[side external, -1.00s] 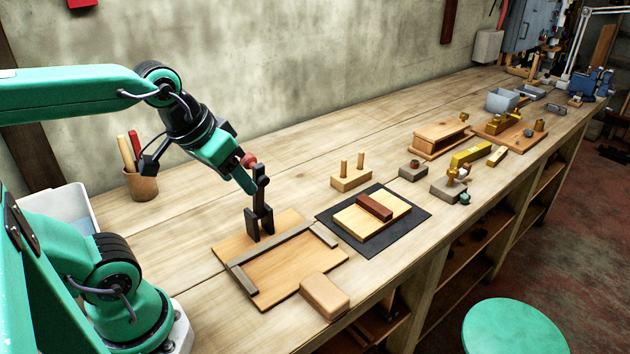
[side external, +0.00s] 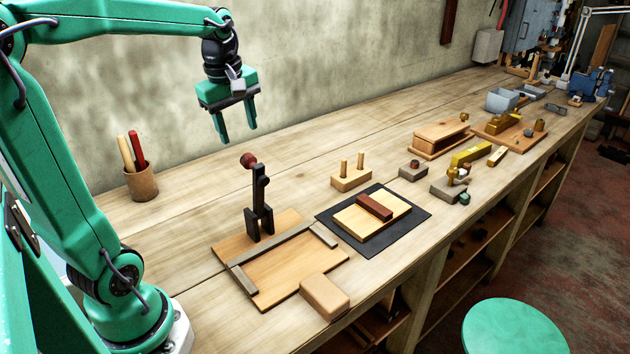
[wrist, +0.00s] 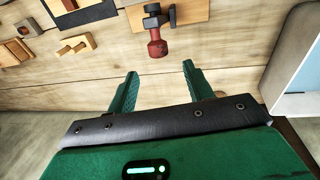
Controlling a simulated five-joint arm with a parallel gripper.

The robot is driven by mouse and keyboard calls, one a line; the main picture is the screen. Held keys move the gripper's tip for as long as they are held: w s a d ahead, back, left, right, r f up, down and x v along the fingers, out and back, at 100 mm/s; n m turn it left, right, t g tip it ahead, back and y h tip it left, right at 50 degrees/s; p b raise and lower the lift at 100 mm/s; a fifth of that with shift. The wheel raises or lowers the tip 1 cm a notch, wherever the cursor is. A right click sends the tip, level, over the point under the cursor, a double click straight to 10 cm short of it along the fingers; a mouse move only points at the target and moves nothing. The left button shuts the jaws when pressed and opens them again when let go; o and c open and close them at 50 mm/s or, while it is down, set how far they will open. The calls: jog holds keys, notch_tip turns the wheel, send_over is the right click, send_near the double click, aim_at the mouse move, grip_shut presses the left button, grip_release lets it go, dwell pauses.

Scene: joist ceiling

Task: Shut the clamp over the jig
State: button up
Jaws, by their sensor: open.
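The clamp (side external: 259,205) is black with a red knob (side external: 249,160) at the top of its lever. It stands at the back edge of the wooden jig (side external: 285,272), with the lever upright, so the clamp is open. In the wrist view the red knob (wrist: 157,47) lies just beyond the gap between my open fingertips (wrist: 160,70). The clamp's base is partly hidden there.
A tan block (side external: 324,297) sits at the jig's front corner. A dark mat (side external: 424,215) with stacked wooden pieces and a two-peg block (side external: 350,180) stand to the right. A tool cup (side external: 141,184) stands at the left. The wall is close behind my gripper.

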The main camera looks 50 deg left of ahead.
aim_at(247, 156)
jog(key=shift+f, duration=0.1)
jog(key=shift+w+f, duration=0.2)
jog(key=shift+f, duration=1.05)
jog(key=shift+w+f, duration=0.25)
jog(key=shift+f, duration=1)
jog(key=shift+w+f, duration=0.2)
jog(key=shift+f, duration=1.05)
grip_shut()
